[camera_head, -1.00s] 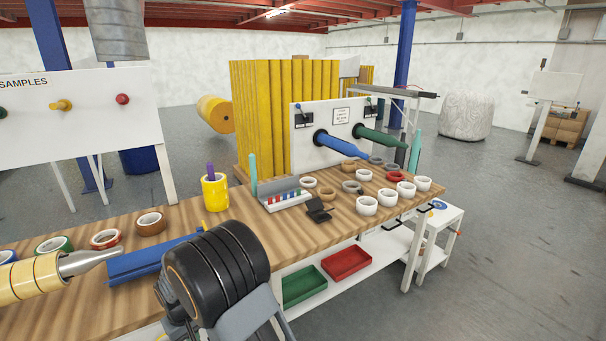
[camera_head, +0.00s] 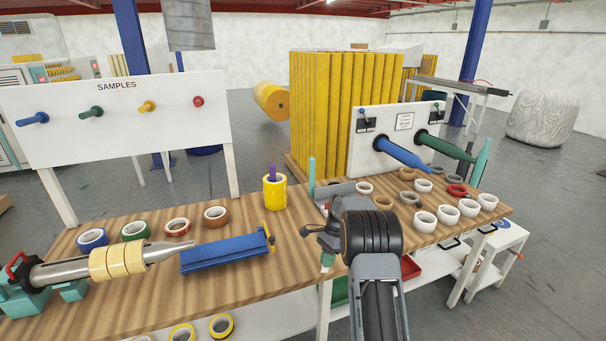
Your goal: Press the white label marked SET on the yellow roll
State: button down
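No white label marked SET is readable in this view. Several yellow things could be the yellow roll. A large yellow roll (camera_head: 271,102) lies on the floor at the back. A small yellow cylinder (camera_head: 275,193) with a purple stick in it stands upright on the bench. Pale yellow rolls (camera_head: 118,261) sit around a metal mandrel at the left. My gripper (camera_head: 313,231) is over the bench, right of the yellow cylinder and apart from it. My thick black wrist partly hides it, and its fingers are too unclear to judge.
The wooden bench (camera_head: 225,295) carries a blue trough (camera_head: 225,250) and several tape rolls, with white ones (camera_head: 448,213) at the right. A SAMPLES board (camera_head: 120,120) stands behind left, and a white panel (camera_head: 385,160) with blue and green pegs behind right. Bare bench shows around the yellow cylinder.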

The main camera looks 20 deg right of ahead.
jog(key=w+d+r+m+t, duration=0.2)
jog(key=w+r+m+t, duration=0.1)
jog(key=m, duration=0.8)
jog(key=w+d+r+m+t+h+p, duration=0.1)
jog(key=w+d+r+m+t, duration=0.2)
jog(key=m+t, duration=0.5)
notch_tip(320, 180, up, 2)
jog(key=w+m, duration=0.1)
jog(key=m, duration=0.2)
jog(key=shift+w+d+r, duration=0.15)
jog(key=shift+w+d, duration=0.05)
jog(key=shift+w, duration=0.1)
